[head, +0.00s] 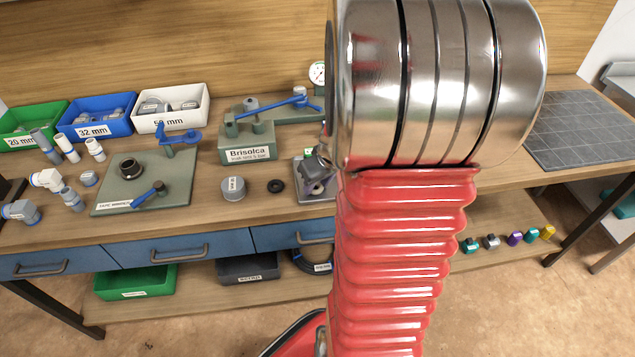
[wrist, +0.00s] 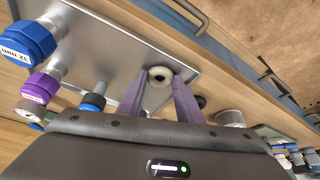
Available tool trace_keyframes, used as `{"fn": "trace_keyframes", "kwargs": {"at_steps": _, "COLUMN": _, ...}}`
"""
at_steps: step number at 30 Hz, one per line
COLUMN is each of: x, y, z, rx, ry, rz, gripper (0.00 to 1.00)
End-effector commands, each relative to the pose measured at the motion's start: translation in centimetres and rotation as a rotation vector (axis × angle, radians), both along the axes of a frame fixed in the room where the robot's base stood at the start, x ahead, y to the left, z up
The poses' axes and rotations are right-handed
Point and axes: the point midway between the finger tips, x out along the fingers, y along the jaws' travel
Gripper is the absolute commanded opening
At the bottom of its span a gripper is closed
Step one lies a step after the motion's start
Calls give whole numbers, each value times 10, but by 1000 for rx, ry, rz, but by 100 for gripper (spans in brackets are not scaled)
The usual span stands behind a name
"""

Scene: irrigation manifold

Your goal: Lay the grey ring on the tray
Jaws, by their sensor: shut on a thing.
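A pale grey ring (wrist: 158,88) with a dark hole sits between the two fingers of my gripper (wrist: 157,92) in the wrist view. My gripper is shut on it, over a corner of a grey metal plate (wrist: 105,45). I cannot tell whether the ring touches the plate. In the head view the gripper (head: 317,163) is small and partly hidden by my arm, with the ring (head: 316,188) just under it. A flat dark grey gridded panel (head: 580,125) lies at the right end of the bench; it is the likeliest tray, though its rim is unclear.
A black ring (head: 275,186) and a grey cap (head: 233,188) stand left of the plate. Fittings with blue and purple collars (wrist: 40,88) rise from the plate. A green fixture plate (head: 150,180), a Brisolca block (head: 247,145) and parts bins (head: 95,118) occupy the left. My arm hides the bench middle.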

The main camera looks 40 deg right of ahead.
Motion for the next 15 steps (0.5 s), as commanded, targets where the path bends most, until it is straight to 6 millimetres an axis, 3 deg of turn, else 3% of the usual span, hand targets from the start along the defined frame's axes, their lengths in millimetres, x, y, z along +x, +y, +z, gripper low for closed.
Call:
{"fn": "trace_keyframes", "kwargs": {"at_steps": 2, "x": 0, "y": 0, "z": -2, "rx": 0, "ry": 0, "rz": 0, "gripper": 12}}
{"fn": "trace_keyframes", "kwargs": {"at_steps": 3, "x": 0, "y": 0, "z": -2, "rx": 0, "ry": 0, "rz": 0, "gripper": 33}}
{"fn": "trace_keyframes", "kwargs": {"at_steps": 6, "x": 0, "y": 0, "z": -2, "rx": 0, "ry": 0, "rz": -1, "gripper": 40}}
{"fn": "trace_keyframes", "kwargs": {"at_steps": 15, "x": 0, "y": 0, "z": 0, "rx": 0, "ry": -1, "rz": -1, "gripper": 40}}
